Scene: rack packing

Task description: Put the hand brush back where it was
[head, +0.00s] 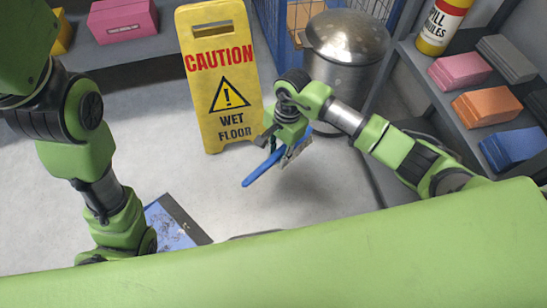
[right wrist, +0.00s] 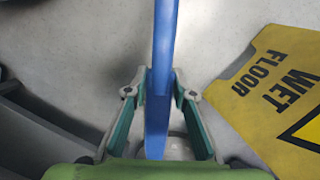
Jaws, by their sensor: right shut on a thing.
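The hand brush (head: 262,168) has a blue body and greyish bristles. It hangs tilted in the air in front of the yellow wet floor sign. My right gripper (head: 282,142) is shut on it. In the right wrist view the brush's blue part (right wrist: 163,70) runs up between the two teal-lined fingers of the gripper (right wrist: 159,95). My left arm reaches down on the left, and its gripper does not show.
The caution sign (head: 220,75) stands just behind the brush. A metal bin (head: 345,50) is behind right. A shelf rack (head: 440,85) with pink, orange, blue and grey packs is at right. A flat blue item (head: 170,225) with a dark edge lies low left. Floor between is clear.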

